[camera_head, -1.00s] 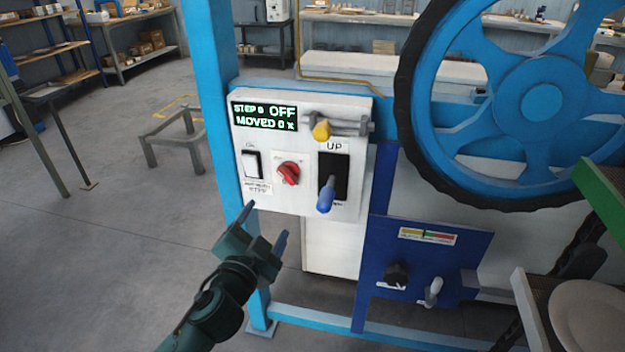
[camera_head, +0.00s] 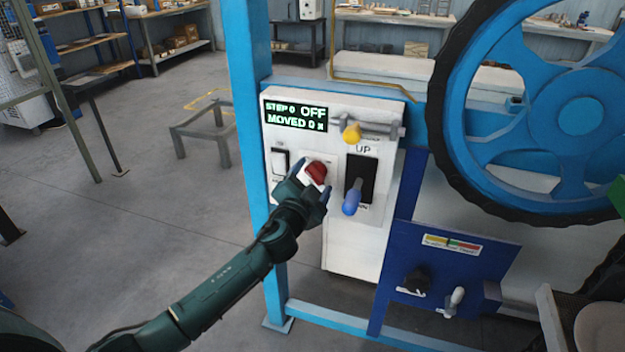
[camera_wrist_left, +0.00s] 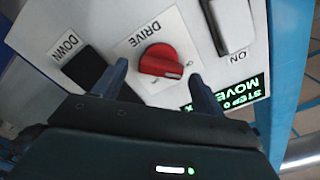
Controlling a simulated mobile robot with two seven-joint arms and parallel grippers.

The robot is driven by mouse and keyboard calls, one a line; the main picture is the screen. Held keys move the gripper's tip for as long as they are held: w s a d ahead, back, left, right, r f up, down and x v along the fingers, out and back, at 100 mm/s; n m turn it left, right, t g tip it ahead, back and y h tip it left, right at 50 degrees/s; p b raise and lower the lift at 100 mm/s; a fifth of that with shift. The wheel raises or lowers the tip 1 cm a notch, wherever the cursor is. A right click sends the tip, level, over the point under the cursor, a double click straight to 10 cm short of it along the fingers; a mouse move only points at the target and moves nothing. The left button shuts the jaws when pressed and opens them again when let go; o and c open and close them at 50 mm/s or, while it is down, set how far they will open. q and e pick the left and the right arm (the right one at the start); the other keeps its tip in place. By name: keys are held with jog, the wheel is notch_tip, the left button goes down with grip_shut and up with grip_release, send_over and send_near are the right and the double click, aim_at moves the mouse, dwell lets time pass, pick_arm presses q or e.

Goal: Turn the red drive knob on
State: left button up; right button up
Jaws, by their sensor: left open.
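The red drive knob (camera_head: 317,172) is on the white control panel (camera_head: 335,106), between a white rocker switch and a blue-handled lever. It also shows in the left wrist view (camera_wrist_left: 160,61), under the upside-down label DRIVE. My left gripper (camera_head: 310,182) is open at the knob, its two fingers on either side of it. In the left wrist view the open fingertips (camera_wrist_left: 158,70) flank the knob with gaps on both sides, and no contact shows. The green display (camera_head: 295,116) reads STEP 0, OFF, MOVED 0. My right gripper is not in view.
The blue-handled lever (camera_head: 352,198) is close to the right of the knob, and the rocker switch (camera_head: 280,162) is close to the left. A large blue wheel (camera_head: 565,105) and a dark blue panel (camera_head: 450,270) stand to the right.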

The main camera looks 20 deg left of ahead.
pick_arm(q)
jog(key=shift+c, duration=0.4)
jog(key=c, duration=0.9)
